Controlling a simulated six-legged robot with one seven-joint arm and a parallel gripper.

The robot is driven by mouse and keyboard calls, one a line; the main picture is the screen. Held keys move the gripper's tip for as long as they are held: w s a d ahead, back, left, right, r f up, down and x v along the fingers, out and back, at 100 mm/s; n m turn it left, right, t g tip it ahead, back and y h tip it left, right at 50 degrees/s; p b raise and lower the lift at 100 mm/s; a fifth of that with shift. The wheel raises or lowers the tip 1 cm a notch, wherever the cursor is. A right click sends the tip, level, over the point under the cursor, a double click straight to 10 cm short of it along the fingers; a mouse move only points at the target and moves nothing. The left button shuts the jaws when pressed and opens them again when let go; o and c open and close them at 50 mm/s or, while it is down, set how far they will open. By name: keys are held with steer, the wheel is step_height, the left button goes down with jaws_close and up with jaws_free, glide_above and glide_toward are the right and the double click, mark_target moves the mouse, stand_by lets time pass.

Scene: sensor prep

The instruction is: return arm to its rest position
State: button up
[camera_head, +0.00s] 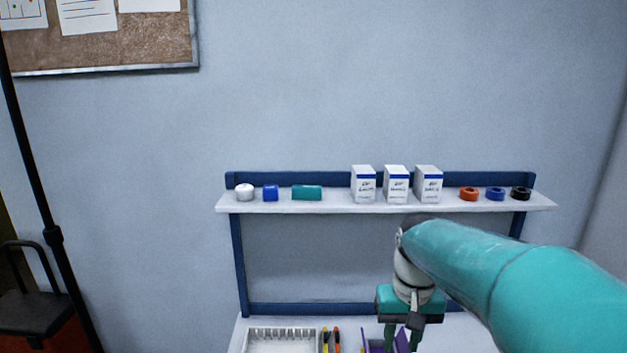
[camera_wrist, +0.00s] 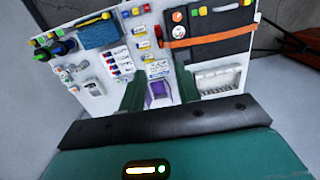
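My arm (camera_head: 500,270) is teal and reaches in from the right in the head view, bent down at the wrist. My gripper (camera_head: 402,338) hangs above the white bench, in front of the shelf. Its two green fingers stand apart, and they also show in the wrist view (camera_wrist: 160,92). A purple holder (camera_head: 378,346) is below and beside the fingers. In the wrist view the purple holder (camera_wrist: 158,88) shows between the fingertips, and I see nothing gripped. The bench surface right under the fingers is partly hidden.
A shelf (camera_head: 330,206) with small boxes and tape rolls stands behind my gripper. The bench (camera_wrist: 112,22) carries a white rack (camera_wrist: 219,80), a black case with an orange strap (camera_wrist: 210,38), a blue box (camera_wrist: 97,34) and several small parts.

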steer(key=s+r+t, duration=0.2)
steer(key=s+t, duration=0.4)
steer(key=s, duration=0.8)
steer(key=shift+s+a+r+h, duration=0.15)
steer(key=shift+r+h, duration=0.15)
steer(key=shift+r, duration=0.05)
